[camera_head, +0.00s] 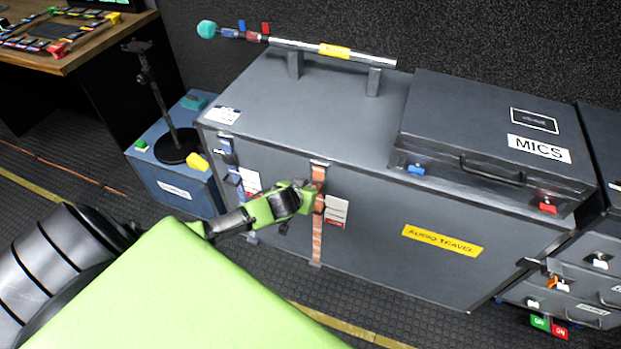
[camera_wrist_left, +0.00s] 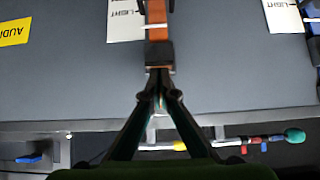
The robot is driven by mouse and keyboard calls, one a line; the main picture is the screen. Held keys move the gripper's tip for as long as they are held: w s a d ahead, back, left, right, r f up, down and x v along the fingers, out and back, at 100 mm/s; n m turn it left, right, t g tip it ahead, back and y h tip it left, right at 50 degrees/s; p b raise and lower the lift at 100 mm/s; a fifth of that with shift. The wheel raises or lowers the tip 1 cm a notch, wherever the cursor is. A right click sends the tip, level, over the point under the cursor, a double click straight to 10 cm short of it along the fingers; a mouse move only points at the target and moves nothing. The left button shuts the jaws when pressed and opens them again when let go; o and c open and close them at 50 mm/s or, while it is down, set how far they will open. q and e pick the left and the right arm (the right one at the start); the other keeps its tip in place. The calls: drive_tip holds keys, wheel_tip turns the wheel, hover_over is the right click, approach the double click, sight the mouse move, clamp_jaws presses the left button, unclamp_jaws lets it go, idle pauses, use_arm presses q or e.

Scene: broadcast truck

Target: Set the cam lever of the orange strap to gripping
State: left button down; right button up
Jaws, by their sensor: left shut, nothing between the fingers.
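The orange strap (camera_head: 317,235) runs down the front of the large grey case, left of its yellow label. Its metal top piece (camera_head: 319,163) sits at the case's upper edge. My left gripper (camera_head: 306,196) is shut and empty, its tips at the strap's upper part. In the left wrist view, the shut tips (camera_wrist_left: 158,76) meet at a dark block (camera_wrist_left: 159,54) on the orange strap (camera_wrist_left: 158,22); whether they touch it I cannot tell. The cam lever's setting is hidden by the gripper. My right gripper is not in view.
A white tag (camera_head: 337,209) hangs right of the strap. A blue strap (camera_head: 234,180) is further left on the case (camera_head: 385,275). A MICS case (camera_head: 485,125) and a pole on two supports (camera_head: 330,49) are on top. A stand (camera_head: 160,100) is on a blue box.

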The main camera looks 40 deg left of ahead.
use_arm(q)
drive_tip(key=shift+s+d+f+p, duration=0.15)
drive_tip(key=shift+s+p, duration=0.25)
drive_tip(key=shift+s, duration=0.35)
